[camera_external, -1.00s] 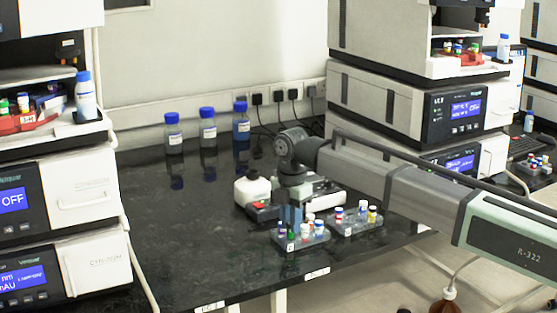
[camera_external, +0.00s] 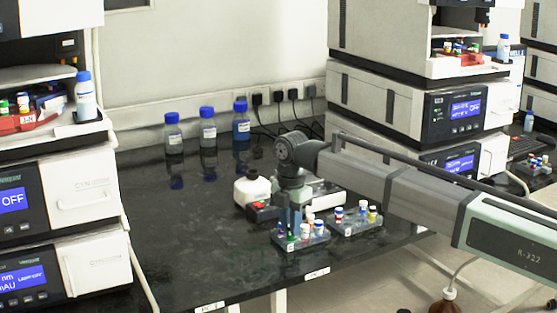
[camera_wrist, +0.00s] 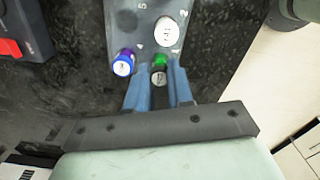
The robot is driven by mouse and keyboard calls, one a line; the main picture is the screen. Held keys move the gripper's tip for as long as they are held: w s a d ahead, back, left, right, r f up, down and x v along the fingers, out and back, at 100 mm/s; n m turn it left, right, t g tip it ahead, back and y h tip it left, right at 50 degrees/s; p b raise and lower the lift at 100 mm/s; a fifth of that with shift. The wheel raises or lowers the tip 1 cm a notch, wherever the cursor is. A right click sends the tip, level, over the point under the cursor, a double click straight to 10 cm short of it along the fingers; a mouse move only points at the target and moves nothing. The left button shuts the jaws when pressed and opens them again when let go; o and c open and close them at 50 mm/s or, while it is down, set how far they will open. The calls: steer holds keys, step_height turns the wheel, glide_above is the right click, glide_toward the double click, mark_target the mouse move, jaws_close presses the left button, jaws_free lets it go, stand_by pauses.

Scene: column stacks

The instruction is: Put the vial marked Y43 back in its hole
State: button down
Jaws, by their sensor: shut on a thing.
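My gripper (camera_wrist: 160,82) is shut on a green-capped vial (camera_wrist: 159,62), with one blue finger on each side of it in the wrist view. The writing on its cap is too small to read surely, so I cannot confirm Y43. The vial is at the near end of a grey rack (camera_wrist: 148,8). A blue-capped vial (camera_wrist: 123,64) is just left of it, and a white-capped vial (camera_wrist: 168,32) is beyond it. In the external view, my gripper (camera_external: 291,222) points down at the left end of the left rack (camera_external: 308,241). How deep the vial sits is hidden.
A second rack (camera_external: 358,226) with several vials stands to the right. A white device with a red part (camera_external: 252,190) is behind my gripper. Several blue-capped bottles (camera_external: 208,128) stand by the wall. The dark bench (camera_external: 190,235) is clear on the left.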

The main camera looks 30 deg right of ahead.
steer(key=shift+f, duration=0.35)
steer(key=c, duration=0.9)
jaws_free()
steer(key=shift+o, duration=1.3)
steer(key=shift+w, duration=0.1)
steer(key=shift+r, duration=0.15)
steer(key=shift+r, duration=2.85)
steer(key=shift+o, duration=0.4)
